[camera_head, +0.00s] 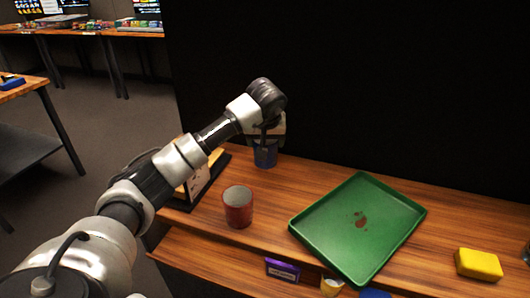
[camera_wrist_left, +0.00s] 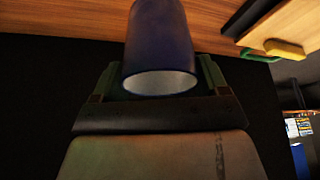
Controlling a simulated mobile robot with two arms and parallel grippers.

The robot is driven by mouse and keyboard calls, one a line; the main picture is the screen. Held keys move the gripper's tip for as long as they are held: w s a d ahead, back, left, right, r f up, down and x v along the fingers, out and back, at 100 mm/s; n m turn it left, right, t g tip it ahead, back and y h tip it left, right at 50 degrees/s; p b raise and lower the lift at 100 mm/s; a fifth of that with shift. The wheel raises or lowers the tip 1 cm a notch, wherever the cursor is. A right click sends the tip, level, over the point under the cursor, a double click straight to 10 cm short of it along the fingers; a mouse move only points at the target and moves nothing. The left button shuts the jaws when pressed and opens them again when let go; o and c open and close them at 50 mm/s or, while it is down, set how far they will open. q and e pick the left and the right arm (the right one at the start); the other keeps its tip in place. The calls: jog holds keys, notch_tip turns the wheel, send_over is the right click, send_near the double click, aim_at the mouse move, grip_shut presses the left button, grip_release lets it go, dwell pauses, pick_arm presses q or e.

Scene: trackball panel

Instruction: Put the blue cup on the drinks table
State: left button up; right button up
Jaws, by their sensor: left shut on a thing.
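The blue cup (camera_head: 265,155) is at the back left of the wooden table, in the jaws of my left gripper (camera_head: 266,139). In the left wrist view the blue cup (camera_wrist_left: 158,40) fills the space between the two green-edged fingers of my left gripper (camera_wrist_left: 158,82), with its pale open rim facing the camera. The gripper is shut on the cup. I cannot tell whether the cup's base touches the wood. The wooden table (camera_head: 445,220) carries other items; no label shows whether it is the drinks table. My right gripper is not in view.
A red cup (camera_head: 238,208) stands in front of the blue cup. A green tray (camera_head: 390,240) with a brown mark lies to the right, and a yellow block (camera_head: 478,264) at far right. A dark framed stand is at the left edge. A lower shelf holds a purple box (camera_head: 282,269).

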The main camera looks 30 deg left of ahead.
pick_arm(q)
jog(key=shift+a+f, duration=0.15)
jog(key=shift+f, duration=0.15)
notch_tip(320, 180, down, 3)
jog(key=shift+f, duration=0.45)
jog(key=o, duration=1)
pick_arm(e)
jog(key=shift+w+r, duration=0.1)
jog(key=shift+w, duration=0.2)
